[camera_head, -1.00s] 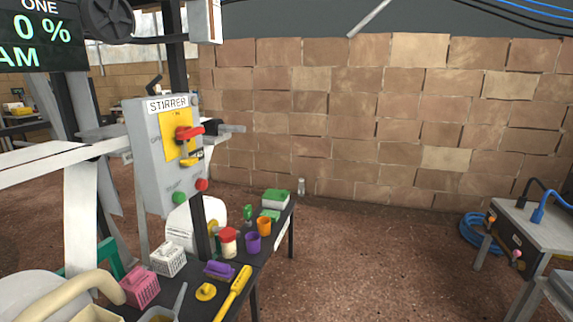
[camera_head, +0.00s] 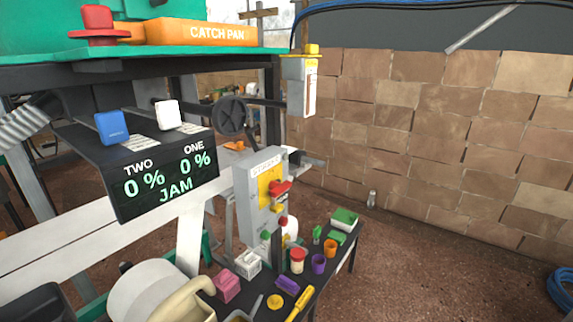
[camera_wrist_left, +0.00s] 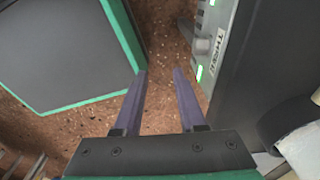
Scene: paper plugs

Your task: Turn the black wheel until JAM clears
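The black wheel (camera_head: 231,116) is a spoked disc in the head view, behind and above the grey STIRRER box (camera_head: 247,207). A dark display (camera_head: 168,180) left of it reads TWO 0 %, ONE 0 % and JAM in green. My left gripper (camera_wrist_left: 160,72) shows in the left wrist view with its two dark fingers apart and nothing between them, over brown floor. Neither gripper shows in the head view, so the left one appears well away from the wheel. My right gripper is in no view.
A dark table with several small items, including a yellow-handled tool (camera_head: 299,304) and an orange cup (camera_head: 330,248), stands below the STIRRER box. An orange CATCH PAN (camera_head: 205,33) lies on the shelf above. In the left wrist view, a green-edged dark panel (camera_wrist_left: 70,50) and a grey unit flank the fingers.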

